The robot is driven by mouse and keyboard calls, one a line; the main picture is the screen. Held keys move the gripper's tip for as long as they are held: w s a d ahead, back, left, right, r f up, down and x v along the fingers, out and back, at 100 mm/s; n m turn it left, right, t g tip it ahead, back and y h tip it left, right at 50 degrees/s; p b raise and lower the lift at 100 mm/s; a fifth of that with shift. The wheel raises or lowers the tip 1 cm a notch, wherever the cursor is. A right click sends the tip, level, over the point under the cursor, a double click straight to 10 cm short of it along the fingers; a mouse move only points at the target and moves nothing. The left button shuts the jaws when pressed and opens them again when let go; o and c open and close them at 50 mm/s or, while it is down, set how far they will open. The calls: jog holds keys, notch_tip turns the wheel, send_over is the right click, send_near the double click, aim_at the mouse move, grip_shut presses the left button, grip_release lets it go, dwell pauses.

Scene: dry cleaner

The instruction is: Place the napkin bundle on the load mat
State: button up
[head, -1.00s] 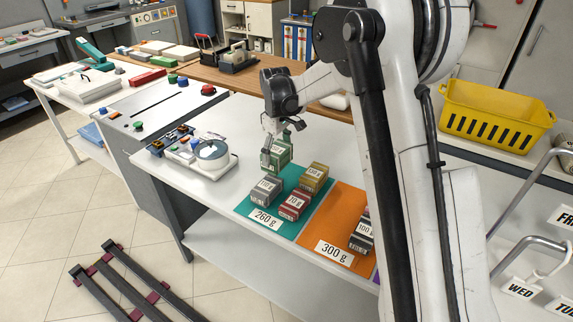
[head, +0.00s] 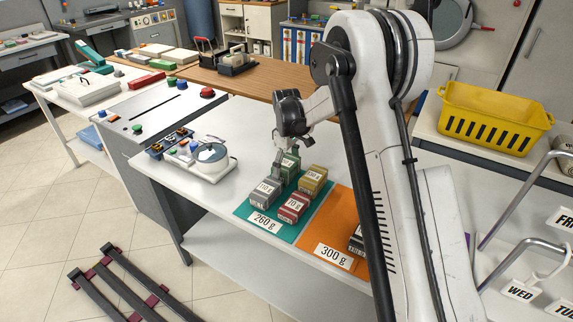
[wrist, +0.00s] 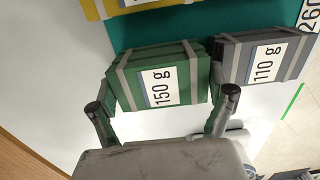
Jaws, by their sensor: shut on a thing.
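A green napkin bundle with grey bands and a 150 g label (wrist: 160,80) sits between the two fingers of my gripper (wrist: 163,102) in the wrist view. It also shows in the head view (head: 290,161), at the back corner of the teal mat (head: 243,209) labelled 260 g. I cannot tell for sure whether it rests on the mat. A grey 110 g bundle (head: 264,192), a red bundle (head: 294,208) and an olive-yellow bundle (head: 313,181) stand on the same mat, close to the green one.
An orange mat (head: 325,225) labelled 300 g lies to the right, with a dark bundle partly hidden by my arm. A scale-like device (head: 208,162) stands left on the white table. A yellow basket (head: 495,118) stands at right.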

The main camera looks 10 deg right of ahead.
jog(key=shift+f, duration=0.15)
jog(key=o, duration=1.1)
